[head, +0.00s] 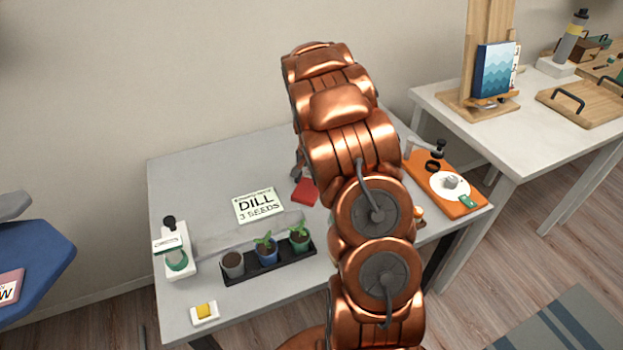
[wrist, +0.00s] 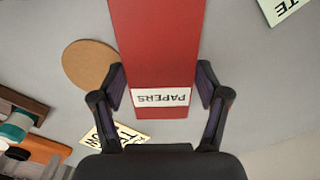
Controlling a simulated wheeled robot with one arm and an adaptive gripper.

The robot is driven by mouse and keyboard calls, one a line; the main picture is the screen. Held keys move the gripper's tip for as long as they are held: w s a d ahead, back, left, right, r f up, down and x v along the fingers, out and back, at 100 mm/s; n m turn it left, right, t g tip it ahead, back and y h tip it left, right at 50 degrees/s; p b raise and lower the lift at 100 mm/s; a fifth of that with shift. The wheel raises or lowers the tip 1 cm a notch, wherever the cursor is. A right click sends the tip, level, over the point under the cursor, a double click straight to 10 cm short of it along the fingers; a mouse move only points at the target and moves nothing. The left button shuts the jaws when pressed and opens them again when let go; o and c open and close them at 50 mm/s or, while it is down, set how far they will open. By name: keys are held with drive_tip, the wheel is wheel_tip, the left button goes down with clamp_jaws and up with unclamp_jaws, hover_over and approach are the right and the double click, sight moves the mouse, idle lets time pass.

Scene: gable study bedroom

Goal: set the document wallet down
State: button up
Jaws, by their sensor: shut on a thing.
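The document wallet is a flat red piece with a white PAPERS label, which reads upside down in the wrist view (wrist: 153,45). My gripper (wrist: 161,80) is shut on it, with one dark finger at each side edge. In the head view a red end of the wallet (head: 305,192) shows left of my arm, over the grey table (head: 200,165). My arm hides the rest of it and most of my gripper (head: 298,166). I cannot tell whether the wallet touches the tabletop.
A DILL seeds card (head: 259,205) lies just left of the wallet. A black tray (head: 270,268) with potted seedlings is in front. An orange board (head: 455,203) lies at the right end. A round brown disc (wrist: 90,66) lies beside the wallet. The table's back left is bare.

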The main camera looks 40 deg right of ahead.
drive_tip(key=shift+f, duration=0.25)
drive_tip(key=o, duration=1.2)
drive_tip(key=shift+o, duration=0.2)
drive_tip(key=shift+r, duration=0.1)
